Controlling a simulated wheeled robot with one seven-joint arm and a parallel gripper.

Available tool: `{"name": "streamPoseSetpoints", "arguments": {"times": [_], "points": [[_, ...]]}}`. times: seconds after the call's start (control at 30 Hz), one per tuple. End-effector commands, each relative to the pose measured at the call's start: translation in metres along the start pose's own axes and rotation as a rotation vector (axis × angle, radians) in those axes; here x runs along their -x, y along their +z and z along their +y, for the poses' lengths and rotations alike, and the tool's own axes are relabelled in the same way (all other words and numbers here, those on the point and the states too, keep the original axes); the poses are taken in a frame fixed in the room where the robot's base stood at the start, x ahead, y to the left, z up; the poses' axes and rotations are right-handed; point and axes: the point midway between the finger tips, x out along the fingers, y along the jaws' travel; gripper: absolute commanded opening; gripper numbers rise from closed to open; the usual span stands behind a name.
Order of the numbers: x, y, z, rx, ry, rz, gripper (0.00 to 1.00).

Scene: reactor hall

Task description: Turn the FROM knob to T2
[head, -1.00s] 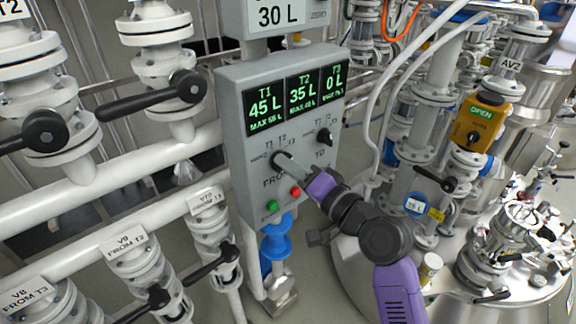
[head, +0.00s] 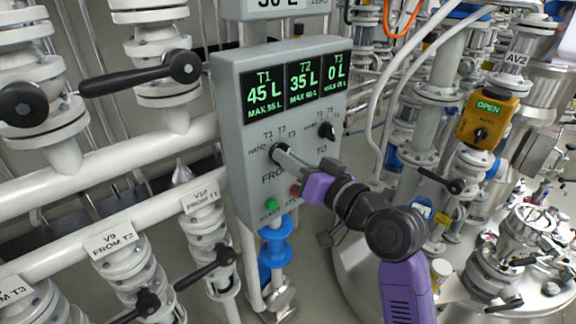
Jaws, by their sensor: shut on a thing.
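The grey control box (head: 232,130) stands in the middle of the head view. The black FROM knob (head: 278,152) is on its front at the lower left, with HAND, T1, T2 and T3 marks around it. My gripper (head: 284,155) reaches in from the lower right and is shut on the FROM knob. The fingers cover much of the knob, so I cannot tell which mark it points to. The TO knob (head: 326,130) sits to the right, free of the gripper.
A display (head: 299,86) above the knobs reads T1 45 L, T2 35 L, T3 0 L. A green button (head: 271,205) and a red button (head: 295,190) lie below the knobs, the red one close to my gripper. White pipes and black-handled valves (head: 185,66) stand at left.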

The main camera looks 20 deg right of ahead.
Motion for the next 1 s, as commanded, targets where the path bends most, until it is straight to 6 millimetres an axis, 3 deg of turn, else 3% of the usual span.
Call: {"name": "streamPoseSetpoints", "arguments": {"times": [0.7,0.73,0.83,1.0], "points": [[0.0004,-0.0002,0.0007,0.089,0.002,-0.001,0.0],[0.0004,-0.0002,0.0007,0.089,0.002,-0.001,0.13],[0.0004,-0.0002,0.0006,0.089,0.001,0.0,0.32],[0.0002,-0.0001,0.0003,0.088,0.001,0.0,0.33]]}}
